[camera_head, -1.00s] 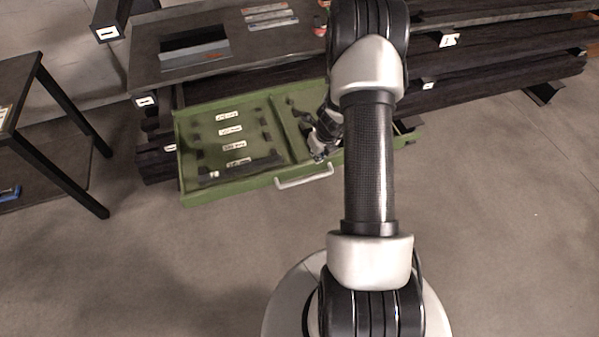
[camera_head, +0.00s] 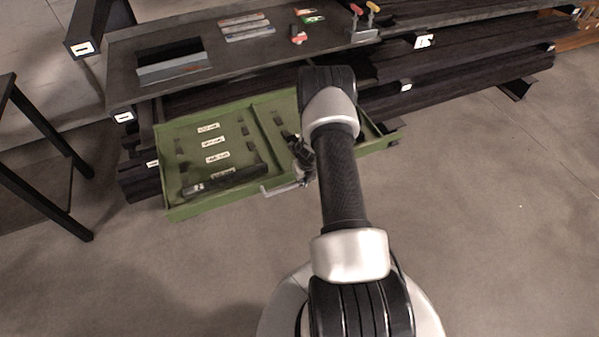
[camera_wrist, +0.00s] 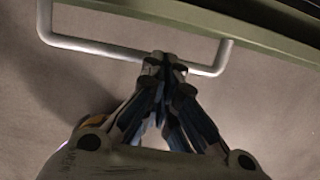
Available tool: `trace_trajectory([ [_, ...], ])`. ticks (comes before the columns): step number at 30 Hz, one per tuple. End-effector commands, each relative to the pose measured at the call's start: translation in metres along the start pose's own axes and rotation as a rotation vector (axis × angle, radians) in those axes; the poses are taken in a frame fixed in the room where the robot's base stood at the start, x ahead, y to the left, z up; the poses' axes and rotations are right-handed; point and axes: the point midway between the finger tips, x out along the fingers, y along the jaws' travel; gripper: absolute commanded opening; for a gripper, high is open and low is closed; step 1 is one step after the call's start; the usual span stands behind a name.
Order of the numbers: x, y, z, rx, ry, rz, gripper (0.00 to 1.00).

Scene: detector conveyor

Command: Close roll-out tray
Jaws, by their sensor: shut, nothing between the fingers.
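The green roll-out tray (camera_head: 180,211) stands pulled out below the dark workbench top. It has labelled slots, a divider and a dark tool lying near its front. Its grey bar handle (camera_head: 268,192) is on the front face, partly hidden by my arm. In the wrist view the handle (camera_wrist: 90,46) runs across the top, with the tray's green front edge (camera_wrist: 190,16) behind it. My gripper (camera_wrist: 165,62) is shut and empty, its fingertips at the middle of the handle bar. I cannot tell whether they touch it.
The workbench top (camera_head: 130,75) carries a grey open box (camera_head: 172,68), several flat tools and a small stand with red and yellow handles (camera_head: 362,36). A dark-legged table (camera_head: 40,200) stands at left. The floor in front of the tray is clear.

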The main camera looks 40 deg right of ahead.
Motion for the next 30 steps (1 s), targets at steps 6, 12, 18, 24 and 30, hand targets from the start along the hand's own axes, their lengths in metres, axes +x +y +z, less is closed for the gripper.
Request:
trace_trajectory([
  [6,0.001,0.001,0.013,-0.002,0.000,0.002,0.00],
  [12,0.005,0.001,0.021,-0.002,0.003,0.002,0.00],
  [18,0.007,0.001,0.025,-0.001,0.003,0.000,0.00],
  [24,0.007,0.001,0.025,-0.001,0.003,0.000,0.00],
  [30,0.007,0.001,0.025,0.000,0.003,0.000,0.00],
])
